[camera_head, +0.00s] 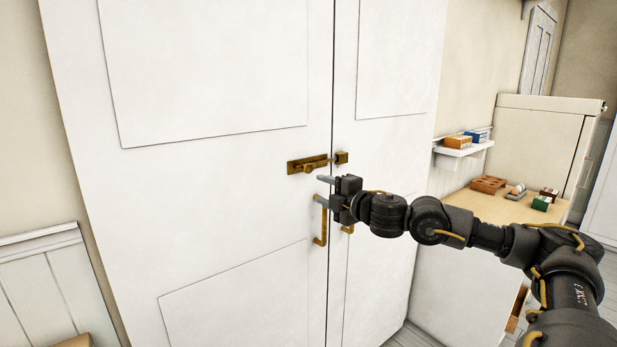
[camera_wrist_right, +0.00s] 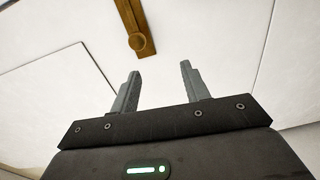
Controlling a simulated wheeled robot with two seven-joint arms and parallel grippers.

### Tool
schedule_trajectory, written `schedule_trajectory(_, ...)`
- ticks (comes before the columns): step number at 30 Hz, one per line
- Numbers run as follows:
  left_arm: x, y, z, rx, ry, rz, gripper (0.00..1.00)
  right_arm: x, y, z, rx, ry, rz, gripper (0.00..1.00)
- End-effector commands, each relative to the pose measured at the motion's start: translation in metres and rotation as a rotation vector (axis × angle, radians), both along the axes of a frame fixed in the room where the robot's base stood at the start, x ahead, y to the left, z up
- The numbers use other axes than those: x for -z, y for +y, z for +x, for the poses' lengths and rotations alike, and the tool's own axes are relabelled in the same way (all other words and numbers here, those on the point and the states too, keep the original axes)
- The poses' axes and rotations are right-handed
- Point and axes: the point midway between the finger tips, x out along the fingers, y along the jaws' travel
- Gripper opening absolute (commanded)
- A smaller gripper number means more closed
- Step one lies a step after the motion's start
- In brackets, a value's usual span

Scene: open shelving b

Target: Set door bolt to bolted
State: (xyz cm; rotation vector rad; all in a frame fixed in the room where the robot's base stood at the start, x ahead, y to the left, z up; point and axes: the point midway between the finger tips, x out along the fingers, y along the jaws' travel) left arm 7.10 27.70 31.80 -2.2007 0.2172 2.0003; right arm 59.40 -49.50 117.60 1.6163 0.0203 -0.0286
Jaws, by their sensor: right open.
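A brass door bolt (camera_head: 306,165) is fixed on the left white door (camera_head: 215,200), close to the seam between the two doors. Its small brass catch (camera_head: 341,157) sits on the right door (camera_head: 385,120). The bolt also shows in the right wrist view (camera_wrist_right: 132,22), with its round knob (camera_wrist_right: 138,42) just beyond the fingers. My right gripper (camera_head: 320,188) is open and empty, just below and to the right of the bolt knob, apart from it. In the right wrist view its fingers (camera_wrist_right: 158,82) stand apart with bare door between them. My left gripper is not in view.
Brass pull handles (camera_head: 320,228) hang below the bolt, partly hidden by my right gripper. At the right, a wooden worktop (camera_head: 500,207) carries several small boxes, and a white wall shelf (camera_head: 462,150) holds an orange and a blue box.

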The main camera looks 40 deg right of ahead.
Motion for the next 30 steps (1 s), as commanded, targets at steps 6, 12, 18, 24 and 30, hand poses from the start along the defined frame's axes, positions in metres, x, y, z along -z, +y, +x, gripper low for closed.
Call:
schedule_trajectory(6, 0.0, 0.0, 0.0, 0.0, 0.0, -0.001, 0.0, -0.03, -0.024, -0.008, 0.015, -0.031, -0.048, 0.46)
schedule_trajectory(12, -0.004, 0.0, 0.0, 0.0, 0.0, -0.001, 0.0, -0.032, -0.024, 0.0, 0.015, -0.033, -0.045, 0.46)
schedule_trajectory(18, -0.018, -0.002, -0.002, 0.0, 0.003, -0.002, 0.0, -0.035, -0.024, 0.033, 0.016, -0.033, -0.042, 0.46)
schedule_trajectory(24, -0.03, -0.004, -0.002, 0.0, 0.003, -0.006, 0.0, -0.034, -0.025, 0.069, 0.016, -0.033, -0.042, 0.46)
schedule_trajectory(30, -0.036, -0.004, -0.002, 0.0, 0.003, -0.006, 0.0, -0.032, -0.026, 0.093, 0.017, -0.032, -0.045, 0.46)
